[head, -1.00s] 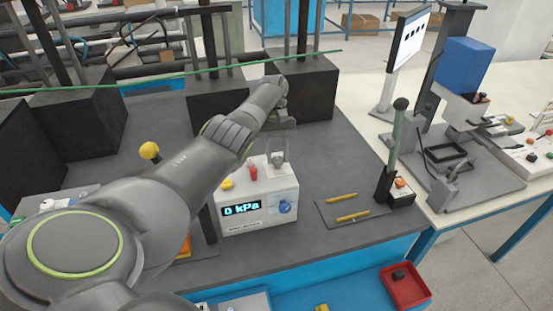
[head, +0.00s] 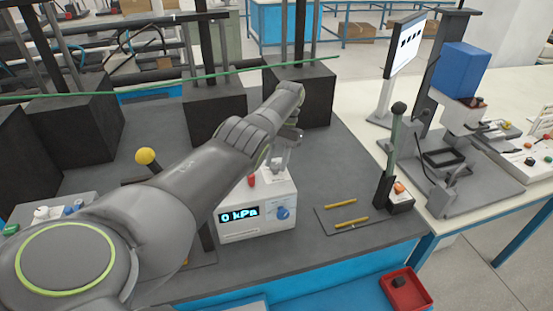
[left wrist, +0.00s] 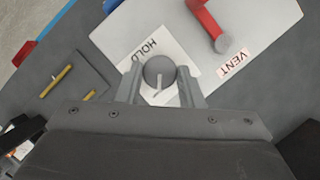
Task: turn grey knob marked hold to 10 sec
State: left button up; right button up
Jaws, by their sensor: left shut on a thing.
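The grey round knob (left wrist: 158,72) stands on a white label marked HOLD (left wrist: 148,50) on top of the white box (head: 257,218). A pale line on the knob points toward the bottom of the left wrist view. My left gripper (left wrist: 160,84) has one finger on each side of the knob and is shut on it. In the head view my left gripper (head: 280,158) reaches down to the box top, and the knob is hidden or too small to tell. The scale marks around the knob are not readable.
A red lever (left wrist: 205,18) marked VENT is beside the knob. The box front has a display reading 0 kPa (head: 239,214) and a blue knob (head: 282,213). A dark mat (head: 352,217) with two yellow sticks and a tall black-knobbed lever (head: 393,150) stand to the right.

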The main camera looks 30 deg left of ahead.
pick_arm(q)
jog(key=shift+w+r, duration=0.1)
dwell(0.4)
jog(key=o, duration=1)
jog(key=shift+c, duration=0.2)
pick_arm(e)
jog(key=shift+r, duration=0.2)
